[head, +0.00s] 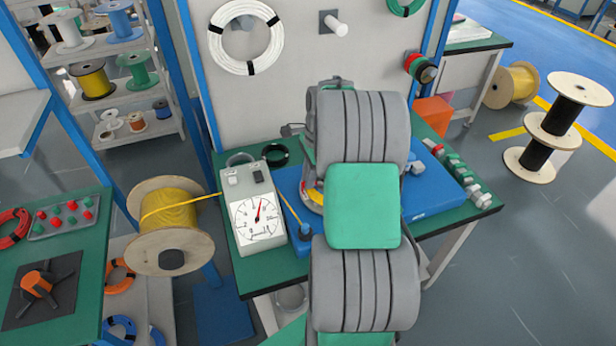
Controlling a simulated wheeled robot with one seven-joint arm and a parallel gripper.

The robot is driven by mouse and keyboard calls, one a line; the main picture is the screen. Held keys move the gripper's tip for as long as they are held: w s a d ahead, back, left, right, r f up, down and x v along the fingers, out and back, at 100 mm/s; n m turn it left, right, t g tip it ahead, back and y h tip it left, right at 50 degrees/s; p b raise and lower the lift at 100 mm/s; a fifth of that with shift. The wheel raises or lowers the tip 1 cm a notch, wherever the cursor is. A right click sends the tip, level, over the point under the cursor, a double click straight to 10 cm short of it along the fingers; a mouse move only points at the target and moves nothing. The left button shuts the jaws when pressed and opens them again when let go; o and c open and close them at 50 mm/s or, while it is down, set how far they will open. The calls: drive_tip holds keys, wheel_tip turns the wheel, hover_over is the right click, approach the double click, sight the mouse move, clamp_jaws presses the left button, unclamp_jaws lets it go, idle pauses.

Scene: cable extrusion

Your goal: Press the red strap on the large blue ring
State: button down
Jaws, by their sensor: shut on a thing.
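My arm's grey ribbed links and green pad cover the middle of the head view and hide my gripper. No red strap can be clearly made out. A small yellow and red part (313,192) shows at the left edge of my arm, above a blue base plate (438,196) on the green table; most of it is hidden. A blue ring-shaped coil (119,329) lies on a low shelf at the lower left, well apart from my arm; I cannot tell if it is the large blue ring.
A dial gauge box (245,190) stands left of my arm, beside a spool of yellow cable (168,218). A row of green and grey parts (455,168) lies along the base plate's right side. A white coil (247,38) hangs on the panel.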

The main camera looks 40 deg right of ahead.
drive_tip(key=shift+f, duration=0.1)
drive_tip(key=c, duration=1.3)
unclamp_jaws()
wheel_tip(320, 180, up, 8)
drive_tip(key=p, duration=0.7)
